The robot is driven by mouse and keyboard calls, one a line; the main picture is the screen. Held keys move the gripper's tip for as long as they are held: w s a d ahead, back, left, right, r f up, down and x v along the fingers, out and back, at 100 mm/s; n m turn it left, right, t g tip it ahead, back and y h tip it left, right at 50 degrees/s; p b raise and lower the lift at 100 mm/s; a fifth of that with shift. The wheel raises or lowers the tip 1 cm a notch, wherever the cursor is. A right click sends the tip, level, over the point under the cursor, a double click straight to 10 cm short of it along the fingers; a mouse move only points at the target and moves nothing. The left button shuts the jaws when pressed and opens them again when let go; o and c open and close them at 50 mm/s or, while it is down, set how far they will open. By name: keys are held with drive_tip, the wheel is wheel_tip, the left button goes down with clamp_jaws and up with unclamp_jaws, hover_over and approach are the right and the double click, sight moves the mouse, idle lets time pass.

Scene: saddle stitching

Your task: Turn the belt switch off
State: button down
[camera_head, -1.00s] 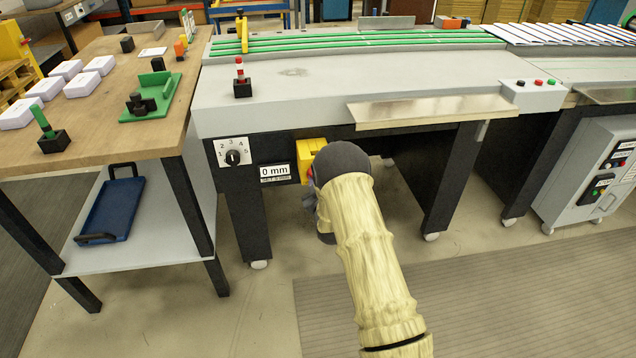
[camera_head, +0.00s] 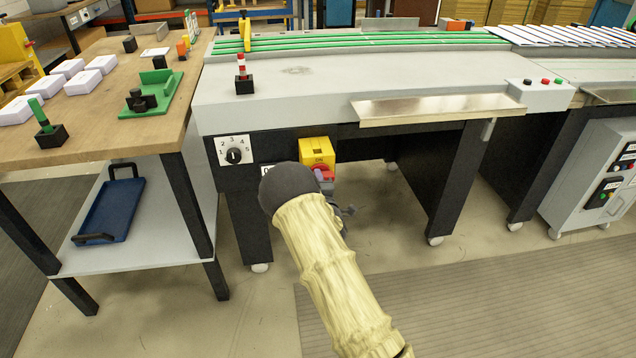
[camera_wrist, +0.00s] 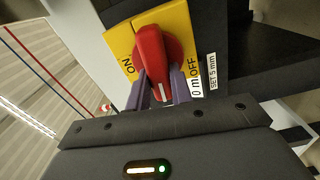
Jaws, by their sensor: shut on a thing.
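The belt switch is a yellow plate (camera_head: 317,148) on the dark front of the machine, with a red knob (camera_wrist: 153,55). The wrist view shows the plate (camera_wrist: 118,42) with ON at the left of the knob and OFF at the right. The knob's white mark points down in that view, between the two words. My gripper (camera_wrist: 158,88) is shut on the red knob, one purple finger on each side. In the head view my wrist and gripper (camera_head: 325,184) cover the knob's lower part.
A numbered dial (camera_head: 234,156) sits left of the switch. A label, mostly hidden by my wrist in the head view, reads "SET 5 mm" in the wrist view (camera_wrist: 212,72). A metal tray (camera_head: 435,108) juts out above right. A wooden table (camera_head: 95,135) stands left.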

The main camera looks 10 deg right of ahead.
drive_tip(key=shift+a+f+n, duration=0.1)
drive_tip(key=shift+n, duration=0.5)
drive_tip(key=c, duration=1.2)
unclamp_jaws()
drive_tip(key=shift+c, duration=0.2)
drive_tip(key=s+p, duration=0.1)
drive_tip(key=s, duration=1.6)
drive_tip(key=shift+s, duration=0.2)
